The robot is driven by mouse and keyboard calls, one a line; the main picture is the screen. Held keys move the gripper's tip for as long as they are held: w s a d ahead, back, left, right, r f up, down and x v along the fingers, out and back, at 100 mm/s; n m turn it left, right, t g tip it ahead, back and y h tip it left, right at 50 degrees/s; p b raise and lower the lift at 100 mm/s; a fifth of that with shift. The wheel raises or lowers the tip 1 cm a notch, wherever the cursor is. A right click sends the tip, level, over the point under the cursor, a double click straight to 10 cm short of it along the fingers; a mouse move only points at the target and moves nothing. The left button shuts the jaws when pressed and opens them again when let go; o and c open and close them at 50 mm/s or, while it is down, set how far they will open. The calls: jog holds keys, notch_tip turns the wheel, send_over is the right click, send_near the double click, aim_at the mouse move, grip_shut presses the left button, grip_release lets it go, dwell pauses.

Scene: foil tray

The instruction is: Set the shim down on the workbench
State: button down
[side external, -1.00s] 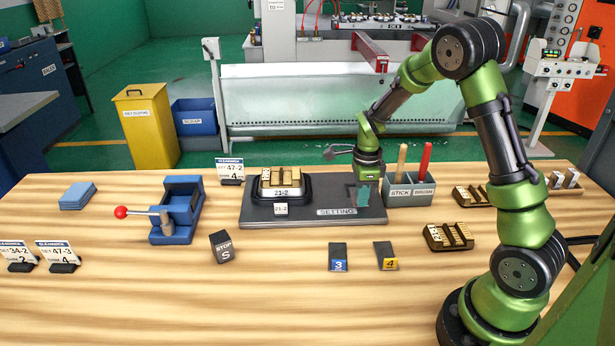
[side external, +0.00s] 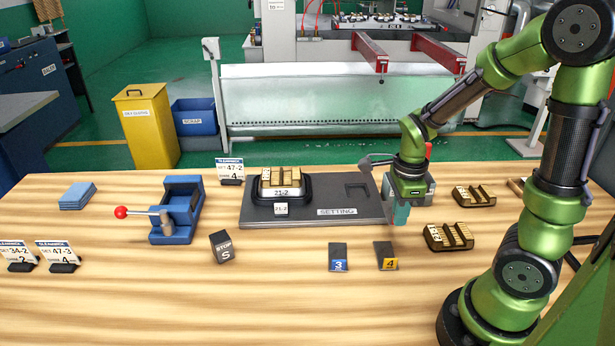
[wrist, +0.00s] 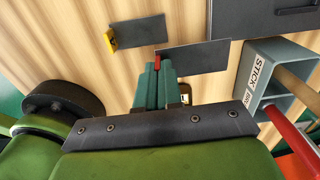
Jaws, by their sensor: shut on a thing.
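My gripper (side external: 400,222) is over the wooden workbench (side external: 300,300), by the right edge of the setting plate. In the wrist view its teal fingers (wrist: 157,72) are shut on the shim (wrist: 198,57), a thin dark grey plate with a red end between the fingertips. The shim extends to the right from the fingers there. In the side view I cannot make it out clearly, and its gap to the bench cannot be told.
The setting plate (side external: 320,216) has an empty recess. Plates marked 3 (side external: 338,256) and 4 (side external: 385,254) lie in front. The stick and brush holder (wrist: 262,82) stands close beside my gripper. A brass-coloured block (side external: 449,237) is to the right.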

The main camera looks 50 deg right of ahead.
notch_tip(320, 180, up, 7)
jog(key=s, duration=0.2)
jog(key=shift+s+a+r, duration=0.15)
jog(key=shift+s+a, duration=0.05)
jog(key=shift+a, duration=0.25)
dwell(0.8)
jog(key=shift+a, duration=0.1)
jog(key=w+a+f+n, duration=0.3)
jog(key=w+a, duration=0.2)
jog(key=a, duration=0.4)
jog(key=w+a+f+n, duration=0.25)
jog(key=w+a, duration=0.25)
jog(key=a, duration=0.4)
jog(key=shift+n, duration=0.25)
jog(key=shift+w+d+f, duration=0.1)
jog(key=shift+w+f, duration=0.05)
jog(key=shift+f, duration=1.9)
jog(key=shift+w+d+f, duration=0.1)
jog(key=shift+w+f, duration=0.05)
jog(key=shift+f, duration=1.9)
jog(key=c, duration=1.5)
grip_release()
jog(key=shift+c, duration=0.2)
